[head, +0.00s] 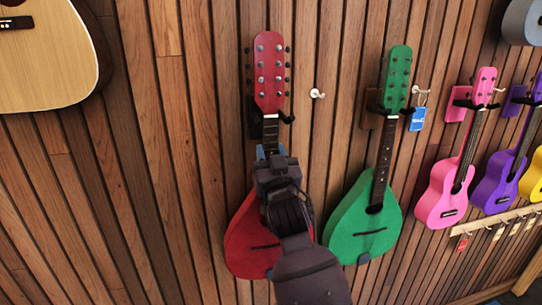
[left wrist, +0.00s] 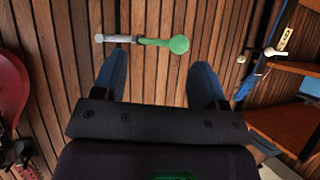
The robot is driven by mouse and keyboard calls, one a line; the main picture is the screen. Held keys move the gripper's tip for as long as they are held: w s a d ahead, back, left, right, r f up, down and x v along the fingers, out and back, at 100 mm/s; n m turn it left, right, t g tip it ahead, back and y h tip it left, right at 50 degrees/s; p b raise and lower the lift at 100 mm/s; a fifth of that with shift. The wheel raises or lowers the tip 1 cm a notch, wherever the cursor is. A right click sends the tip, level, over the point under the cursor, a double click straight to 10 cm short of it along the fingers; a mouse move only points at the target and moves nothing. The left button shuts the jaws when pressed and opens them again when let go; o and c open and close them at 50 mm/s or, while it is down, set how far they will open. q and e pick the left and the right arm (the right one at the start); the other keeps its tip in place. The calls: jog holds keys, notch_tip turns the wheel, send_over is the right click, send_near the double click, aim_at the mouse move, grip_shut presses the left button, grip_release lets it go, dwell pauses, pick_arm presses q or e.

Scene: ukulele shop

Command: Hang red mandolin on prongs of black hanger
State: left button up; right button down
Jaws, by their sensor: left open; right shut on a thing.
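The red mandolin (head: 270,75) is upright against the wood-slat wall in the head view. Its headstock is above and in front of the black hanger (head: 288,119). One prong shows to the right of the neck. The rest of the hanger is mostly hidden, so I cannot tell whether the neck rests on both prongs. My right gripper (head: 267,154) is shut on the mandolin's neck below the hanger, and my arm covers part of the red body. My left gripper (left wrist: 160,85) is open and empty in the left wrist view, out of the head view.
A green mandolin (head: 364,215) hangs close to the right, with a white hook (head: 317,93) between. Pink (head: 440,195) and purple (head: 497,182) ukuleles hang farther right. A guitar (head: 45,60) is at upper left. A green-and-white item (left wrist: 145,41) is beyond my left fingers.

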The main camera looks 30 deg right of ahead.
jog(key=shift+f+b, duration=0.6)
jog(key=shift+f, duration=0.2)
dwell(0.9)
jog(key=c, duration=0.6)
grip_release()
jog(key=shift+c, duration=0.2)
jog(key=shift+f, duration=0.15)
jog(key=shift+s+a+p, duration=0.25)
jog(key=shift+s+p, duration=0.15)
jog(key=shift+s, duration=0.55)
jog(key=shift+s, duration=0.2)
jog(key=shift+s+a+r+p, duration=0.1)
jog(key=shift+s+a+p, duration=0.05)
jog(key=shift+s, duration=0.4)
jog(key=shift+s+a+r+p, duration=0.1)
jog(key=shift+s+a+p, duration=0.05)
jog(key=shift+s, duration=0.35)
